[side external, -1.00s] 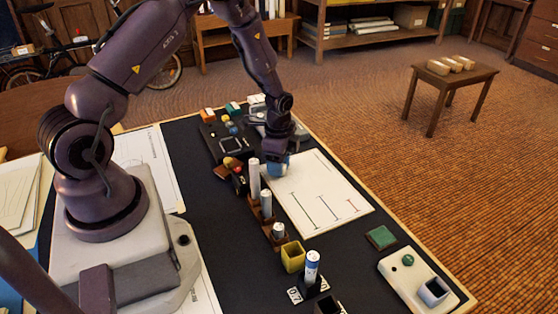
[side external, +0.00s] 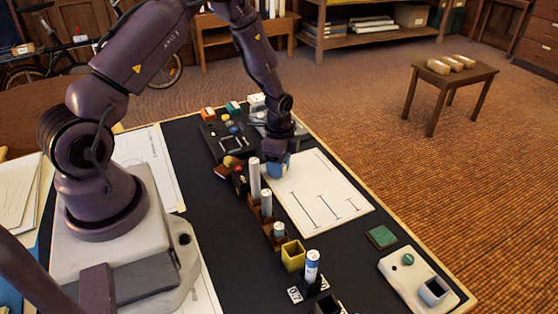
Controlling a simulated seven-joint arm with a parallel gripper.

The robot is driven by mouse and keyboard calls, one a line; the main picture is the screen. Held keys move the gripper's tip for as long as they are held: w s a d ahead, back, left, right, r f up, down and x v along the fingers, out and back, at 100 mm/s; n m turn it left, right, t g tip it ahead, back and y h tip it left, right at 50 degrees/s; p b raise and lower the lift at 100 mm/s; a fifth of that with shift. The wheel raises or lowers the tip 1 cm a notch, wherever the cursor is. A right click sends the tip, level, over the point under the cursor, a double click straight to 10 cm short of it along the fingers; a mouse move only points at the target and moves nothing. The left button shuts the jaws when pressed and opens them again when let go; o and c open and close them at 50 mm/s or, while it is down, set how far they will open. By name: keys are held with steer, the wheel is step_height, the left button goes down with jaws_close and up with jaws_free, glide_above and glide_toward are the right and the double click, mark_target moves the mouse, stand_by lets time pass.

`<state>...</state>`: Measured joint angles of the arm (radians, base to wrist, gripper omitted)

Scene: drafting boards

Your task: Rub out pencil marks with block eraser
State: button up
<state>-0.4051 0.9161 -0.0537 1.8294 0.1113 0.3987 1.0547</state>
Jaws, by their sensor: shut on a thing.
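My gripper (side external: 280,156) is low over the upper left part of a white drawing sheet (side external: 300,180). It is shut on a block eraser (side external: 278,170), which shows as a light blue patch under the fingers. The fingers hide part of it, and I cannot tell whether it touches the sheet. Dark pencil marks (side external: 323,207) with small end bars stand on the lower half of the sheet. A short red mark (side external: 352,204) is at their right. A thin line (side external: 322,160) runs near the upper right edge.
A row of white cylinders in brown holders (side external: 267,205) stands close left of the sheet. A yellow cup (side external: 292,256), a labelled blue-and-white cylinder (side external: 312,266), a green pad (side external: 382,237) and a white tray (side external: 420,280) are nearer. A dark organiser (side external: 225,140) lies behind left.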

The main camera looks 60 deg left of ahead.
mark_target(284, 176)
steer(key=shift+f, duration=0.45)
stand_by(0.9)
steer(key=shift+a, duration=0.1)
steer(key=shift+a, duration=1.5)
steer(key=shift+d, duration=3.15)
steer(key=shift+a, duration=0.1)
steer(key=shift+a, duration=3.1)
steer(key=shift+s+d, duration=0.1)
